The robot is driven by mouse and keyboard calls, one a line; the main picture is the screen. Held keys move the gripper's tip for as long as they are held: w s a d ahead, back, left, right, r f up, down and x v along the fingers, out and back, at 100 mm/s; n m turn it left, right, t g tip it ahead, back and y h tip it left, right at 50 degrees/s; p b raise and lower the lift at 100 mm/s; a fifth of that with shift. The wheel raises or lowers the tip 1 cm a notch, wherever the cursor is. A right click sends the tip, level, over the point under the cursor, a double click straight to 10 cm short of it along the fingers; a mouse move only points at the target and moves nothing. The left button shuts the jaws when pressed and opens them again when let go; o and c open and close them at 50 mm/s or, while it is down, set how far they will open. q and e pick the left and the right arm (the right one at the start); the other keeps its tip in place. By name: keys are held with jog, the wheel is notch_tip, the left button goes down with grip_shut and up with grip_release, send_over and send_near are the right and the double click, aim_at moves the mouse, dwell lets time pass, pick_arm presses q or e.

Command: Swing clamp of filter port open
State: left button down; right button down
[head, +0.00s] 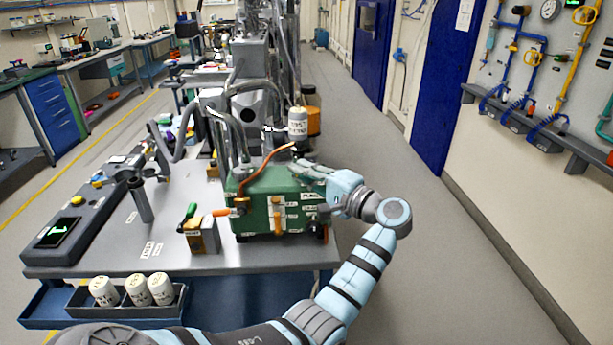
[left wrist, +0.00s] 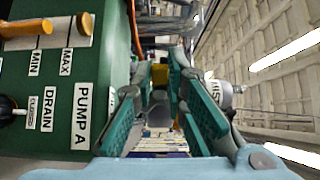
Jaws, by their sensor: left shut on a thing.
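My left gripper (head: 306,167) reaches over the right end of the green pump box (head: 270,195). In the left wrist view its green fingers (left wrist: 160,82) are closed in around a small yellow and dark part (left wrist: 159,74), which looks like the clamp. The fingers hide most of this part, so its swing angle cannot be told. A white labelled canister (head: 298,123) stands just behind the gripper in the head view. A similar pale labelled cylinder (left wrist: 219,93) shows right of the fingers in the wrist view. My right gripper is not in view.
The box's labelled side (left wrist: 75,100) is close left of the fingers. An orange hose (head: 270,160) arches over the box. A green-handled valve (head: 190,212) stands beside it. White canisters (head: 137,289) sit in a dark tray (head: 180,301). The floor (head: 440,250) on the right is clear.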

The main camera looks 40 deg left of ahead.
pick_arm(q)
jog(key=c, duration=1.6)
grip_release()
jog(key=d, duration=1.2)
jog(key=shift+s, duration=0.2)
jog(key=shift+a, duration=0.1)
